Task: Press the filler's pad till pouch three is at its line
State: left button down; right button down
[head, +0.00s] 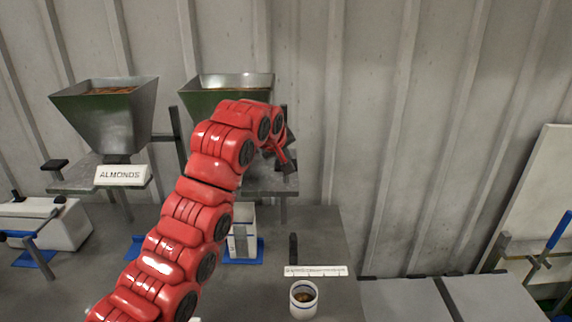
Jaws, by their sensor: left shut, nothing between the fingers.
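My left arm reaches up across the middle, and its gripper (288,160) is shut and empty in front of the second metal hopper (262,82), at its lower right. The arm hides much of this filler, and any pad there cannot be made out. A white container (249,219) with a dark mark stands below this hopper on a blue base (241,257), partly behind my arm. I cannot tell whether it is pouch three, nor its fill level. My right gripper is out of view.
Another hopper (110,125) labelled ALMONDS stands at the left, with a black pad (54,165) beside it. A white cup (303,312) with brown contents stands near the front by a marked white strip (330,271). A white board (540,190) leans at the right.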

pick_arm(q)
jog(key=shift+f+b, duration=1.3)
jog(key=shift+f, duration=0.25)
dwell(0.9)
jog(key=shift+r, duration=0.1)
jog(key=shift+r+p, duration=1.4)
jog(key=shift+r, duration=0.6)
jog(key=shift+r+p, duration=1.7)
jog(key=shift+r, duration=0.85)
